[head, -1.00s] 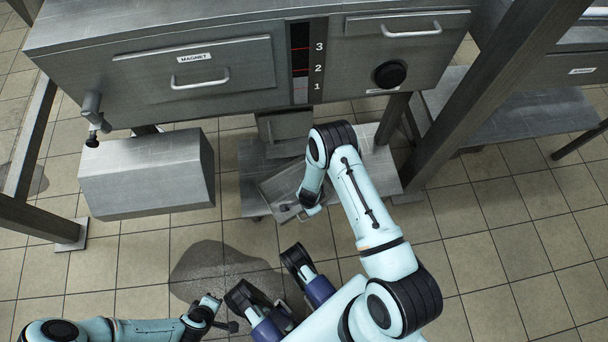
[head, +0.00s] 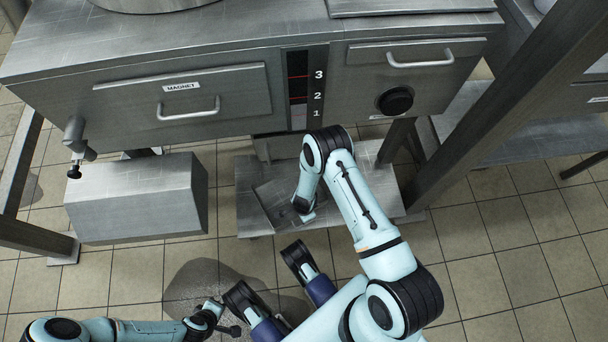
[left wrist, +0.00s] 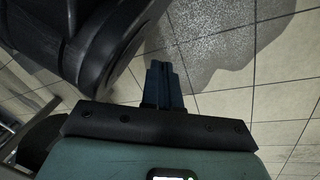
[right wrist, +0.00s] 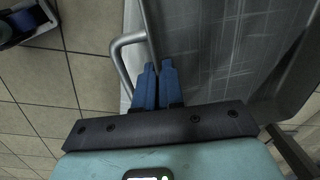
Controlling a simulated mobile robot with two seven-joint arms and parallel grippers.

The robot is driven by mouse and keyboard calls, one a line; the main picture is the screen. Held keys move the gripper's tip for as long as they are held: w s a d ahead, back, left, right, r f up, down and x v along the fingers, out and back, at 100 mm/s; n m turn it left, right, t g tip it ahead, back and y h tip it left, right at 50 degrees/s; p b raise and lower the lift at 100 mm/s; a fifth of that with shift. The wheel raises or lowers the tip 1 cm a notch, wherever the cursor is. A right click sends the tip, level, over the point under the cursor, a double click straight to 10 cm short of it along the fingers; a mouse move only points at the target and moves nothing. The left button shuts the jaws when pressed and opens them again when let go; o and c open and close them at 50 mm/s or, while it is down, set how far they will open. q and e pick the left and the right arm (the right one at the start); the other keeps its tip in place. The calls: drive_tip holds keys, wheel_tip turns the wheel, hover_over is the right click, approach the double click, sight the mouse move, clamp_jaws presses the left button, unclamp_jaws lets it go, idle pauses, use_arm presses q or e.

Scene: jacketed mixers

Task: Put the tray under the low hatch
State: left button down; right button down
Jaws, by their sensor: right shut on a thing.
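The tray (head: 276,201) is a shallow grey metal pan, turned at an angle over the low shelf under the machine. My forearm hides its right part. It also fills the upper right of the right wrist view (right wrist: 235,50). A grey panel (head: 278,148), perhaps the low hatch, hangs under the machine behind the tray, partly hidden by my right arm. My left gripper (left wrist: 163,68) is empty, its fingers together, over the floor far from the tray.
The low shelf (head: 244,205) has bare metal around the tray. A grey box-shaped housing (head: 140,200) stands to its left, and a thick slanted post (head: 490,110) to its right. The magnet drawer (head: 185,103) is above. A wet patch (head: 190,285) lies on the tiles.

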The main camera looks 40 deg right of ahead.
drive_tip(key=shift+f, duration=0.6)
drive_tip(key=shift+d, duration=0.1)
use_arm(q)
drive_tip(key=shift+s+d+f+g, duration=0.15)
drive_tip(key=shift+s+f, duration=0.25)
drive_tip(key=shift+s, duration=0.1)
drive_tip(key=shift+s+d+f+g, duration=0.15)
drive_tip(key=shift+s+f, duration=0.2)
drive_tip(key=shift+s, duration=0.1)
drive_tip(key=shift+b, duration=0.3)
use_arm(e)
drive_tip(key=shift+f, duration=0.1)
drive_tip(key=c, duration=1.3)
unclamp_jaws()
drive_tip(key=shift+o, duration=0.2)
